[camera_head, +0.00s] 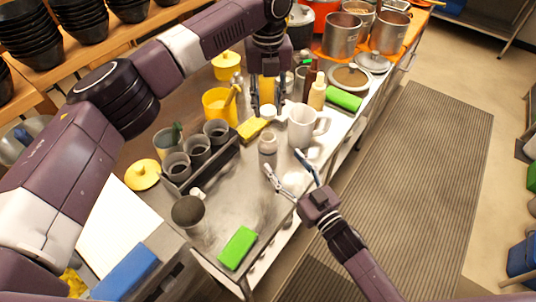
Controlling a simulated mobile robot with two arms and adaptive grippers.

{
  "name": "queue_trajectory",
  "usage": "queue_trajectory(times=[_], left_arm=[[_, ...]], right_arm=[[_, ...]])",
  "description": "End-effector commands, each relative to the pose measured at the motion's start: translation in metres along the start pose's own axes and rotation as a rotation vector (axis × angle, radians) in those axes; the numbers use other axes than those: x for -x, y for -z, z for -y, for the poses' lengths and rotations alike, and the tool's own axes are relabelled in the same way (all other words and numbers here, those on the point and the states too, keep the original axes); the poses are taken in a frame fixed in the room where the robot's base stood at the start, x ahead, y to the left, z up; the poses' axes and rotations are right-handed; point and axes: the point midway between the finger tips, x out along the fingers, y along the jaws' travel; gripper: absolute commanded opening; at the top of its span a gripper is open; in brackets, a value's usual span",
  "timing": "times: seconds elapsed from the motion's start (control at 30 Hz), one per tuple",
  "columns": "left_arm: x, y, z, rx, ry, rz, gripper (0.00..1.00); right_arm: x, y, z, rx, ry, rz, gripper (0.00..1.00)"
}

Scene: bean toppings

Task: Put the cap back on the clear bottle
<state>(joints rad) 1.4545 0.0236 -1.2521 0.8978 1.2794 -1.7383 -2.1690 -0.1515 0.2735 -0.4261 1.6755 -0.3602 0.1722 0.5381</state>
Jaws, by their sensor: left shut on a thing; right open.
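The clear bottle (268,152) stands upright on the steel counter, left of the white mug; its neck looks uncapped. My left gripper (267,108) points down beyond the bottle, shut on a small white thing (268,112) that looks like the cap, held apart from the bottle. Its exact shape is hard to tell at this size. My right gripper (282,161) is open, with its fingers spread just in front and to the right of the bottle. One fingertip is close to the bottle's base; I cannot tell whether it touches.
A white mug (302,126) stands close right of the bottle. A yellow sponge (253,130) and a dark rack (205,168) with grey cups lie to the left. Sauce bottles (317,95) stand behind. A green sponge (237,247) lies near the front; the counter between is mostly clear.

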Motion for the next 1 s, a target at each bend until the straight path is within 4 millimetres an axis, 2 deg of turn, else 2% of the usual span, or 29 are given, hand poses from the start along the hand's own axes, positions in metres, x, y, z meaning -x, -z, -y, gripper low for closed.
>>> queue_trajectory(times=[0.03, 0.2, 0.4, 0.6, 0.9, 1.0], left_arm=[[0.0, 0.0, 0.0, 0.0, 0.0, 0.0, 0.22], [0.0, 0.0, 0.0, 0.0, 0.0, 0.0, 0.22], [0.0, 0.0, 0.0, 0.0, 0.0, 0.0, 0.22], [0.0, 0.0, 0.0, 0.0, 0.0, 0.0, 0.22], [0.0, 0.0, 0.0, 0.0, 0.0, 0.0, 0.22], [0.0, 0.0, 0.0, 0.0, 0.0, 0.0, 0.22]], right_arm=[[-0.012, 0.001, 0.0, 0.0, 0.0, -0.004, 0.62], [-0.045, 0.001, 0.0, 0.0, -0.001, -0.001, 0.62], [-0.075, 0.0, 0.0, 0.001, -0.001, -0.001, 0.62], [-0.089, 0.0, 0.0, 0.0, 0.0, 0.0, 0.62], [-0.091, 0.0, 0.0, 0.001, 0.0, 0.0, 0.62], [-0.09, 0.0, 0.0, 0.001, 0.0, 0.0, 0.53]])
